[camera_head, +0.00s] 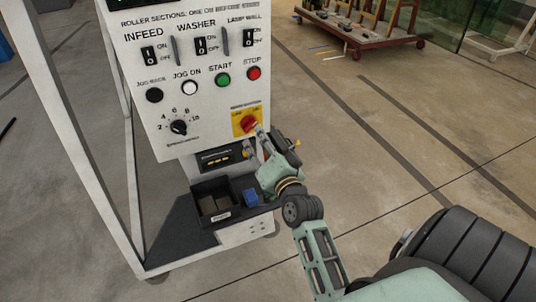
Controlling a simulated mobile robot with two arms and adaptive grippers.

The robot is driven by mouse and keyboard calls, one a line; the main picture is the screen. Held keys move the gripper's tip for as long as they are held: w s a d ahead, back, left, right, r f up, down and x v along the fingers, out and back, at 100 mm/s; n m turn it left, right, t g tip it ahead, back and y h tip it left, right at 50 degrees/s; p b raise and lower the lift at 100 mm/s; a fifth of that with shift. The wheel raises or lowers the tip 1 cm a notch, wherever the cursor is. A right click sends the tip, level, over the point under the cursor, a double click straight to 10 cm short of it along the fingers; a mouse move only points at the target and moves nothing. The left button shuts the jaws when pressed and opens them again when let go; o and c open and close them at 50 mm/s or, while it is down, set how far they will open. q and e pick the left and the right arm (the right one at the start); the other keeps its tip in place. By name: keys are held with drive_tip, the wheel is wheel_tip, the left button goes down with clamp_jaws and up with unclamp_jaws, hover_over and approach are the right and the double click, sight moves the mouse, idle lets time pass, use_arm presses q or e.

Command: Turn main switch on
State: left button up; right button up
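The main switch is a red rotary knob (249,123) on a yellow plate (238,131) at the lower right of the white control panel (205,85). My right gripper (253,141) is just below and to the right of the knob. Its two fingers look apart, one close to the knob's lower right side and one lower down in front of the panel's bottom edge. I cannot tell whether a finger touches the knob. The label above the knob is too small to read. My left gripper is not in view.
The panel also has toggle switches (200,46), a black dial (178,127) and coloured push buttons (223,80). Below it are a black bin (213,205) with brown blocks and a blue block (250,197). A red cart (365,35) stands far off; the floor at right is free.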

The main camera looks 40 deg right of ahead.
drive_tip(key=v, duration=0.6)
drive_tip(key=shift+s, duration=0.25)
drive_tip(key=s+a+f+n+g+y+b, duration=0.15)
drive_tip(key=a+f, duration=0.25)
drive_tip(key=f, duration=0.9)
drive_tip(key=a+f+n+g+y+b, duration=0.1)
drive_tip(key=a+f+n+g+y, duration=0.15)
drive_tip(key=f, duration=1.05)
drive_tip(key=s+a+f+n+g+b, duration=0.1)
drive_tip(key=s+a+f+n+g, duration=0.2)
drive_tip(key=f, duration=0.6)
drive_tip(key=s+a+f+n+g, duration=0.1)
drive_tip(key=s+a+f, duration=0.2)
drive_tip(key=s+f, duration=0.35)
drive_tip(key=s+f+n+g+b, duration=0.1)
drive_tip(key=s+f+n+g, duration=0.2)
drive_tip(key=s+f, duration=0.8)
drive_tip(key=s+d+f+n+g+b, duration=0.1)
drive_tip(key=s+f+n+g, duration=0.2)
drive_tip(key=s+f, duration=0.8)
drive_tip(key=s+g, duration=0.2)
drive_tip(key=s, duration=0.5)
drive_tip(key=shift+s+d+f, duration=0.2)
drive_tip(key=shift+s+f, duration=0.15)
drive_tip(key=shift+s, duration=0.05)
